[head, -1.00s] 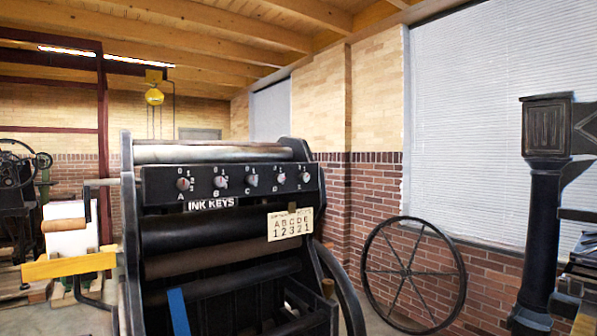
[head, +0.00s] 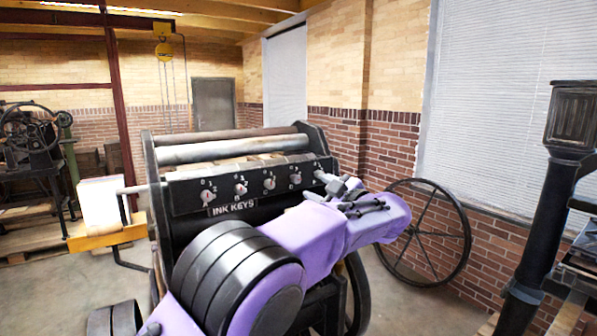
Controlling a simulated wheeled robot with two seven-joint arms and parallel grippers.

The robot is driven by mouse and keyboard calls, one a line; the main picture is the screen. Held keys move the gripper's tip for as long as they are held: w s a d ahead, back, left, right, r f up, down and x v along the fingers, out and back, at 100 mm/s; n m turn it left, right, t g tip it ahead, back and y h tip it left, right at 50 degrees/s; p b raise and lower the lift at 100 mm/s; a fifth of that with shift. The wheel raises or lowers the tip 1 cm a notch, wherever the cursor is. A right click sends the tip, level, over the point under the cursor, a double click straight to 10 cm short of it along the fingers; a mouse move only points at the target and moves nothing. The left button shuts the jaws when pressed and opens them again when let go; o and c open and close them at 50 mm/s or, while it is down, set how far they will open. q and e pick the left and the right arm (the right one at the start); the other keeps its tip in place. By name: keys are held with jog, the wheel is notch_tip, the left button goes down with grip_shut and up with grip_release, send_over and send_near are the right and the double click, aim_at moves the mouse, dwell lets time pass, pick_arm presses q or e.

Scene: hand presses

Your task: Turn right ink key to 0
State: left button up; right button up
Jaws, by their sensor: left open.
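The press carries a black ink key panel (head: 225,184) with a row of silver knobs under small number marks and an "INK KEYS" label. The right ink key (head: 320,175) is at the panel's right end, partly covered by my gripper, and I cannot read its setting. The leftmost ink key (head: 207,197) shows clear of my arm. My left gripper (head: 341,186) is open, just right of and close to the right key; I cannot tell whether it touches. My purple left arm crosses the press front. My right gripper is not in view.
A large spoked wheel (head: 468,238) stands against the brick wall at right. A dark column (head: 538,210) stands at far right. A yellow bracket (head: 108,237) with a white block sticks out left of the press. Open floor shows at lower right.

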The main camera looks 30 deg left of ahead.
aim_at(298, 180)
pick_arm(q)
jog(key=p+x, duration=0.4)
jog(key=x, duration=0.5)
jog(key=shift+w+a+f, duration=0.1)
jog(key=shift+w+a, duration=0.1)
jog(key=shift+a, duration=0.1)
grip_shut()
